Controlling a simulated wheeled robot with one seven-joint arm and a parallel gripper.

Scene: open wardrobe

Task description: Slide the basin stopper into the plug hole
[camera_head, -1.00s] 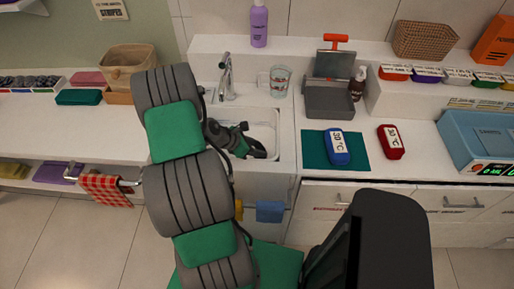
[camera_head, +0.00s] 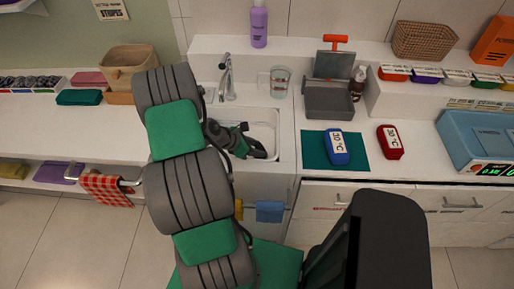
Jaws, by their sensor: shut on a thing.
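The white basin (camera_head: 268,118) is set into the counter under a tap (camera_head: 226,78). My gripper (camera_head: 258,153) reaches down into the basin, near its front right part. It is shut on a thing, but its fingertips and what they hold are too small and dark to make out. I cannot see the stopper or the plug hole; my gripper and arm cover part of the basin floor.
A glass (camera_head: 280,81) stands behind the basin. A grey dustpan-like tray (camera_head: 329,101) and a teal mat (camera_head: 357,160) with a blue block (camera_head: 337,147) lie to the right. A purple bottle (camera_head: 259,24) stands on the back ledge.

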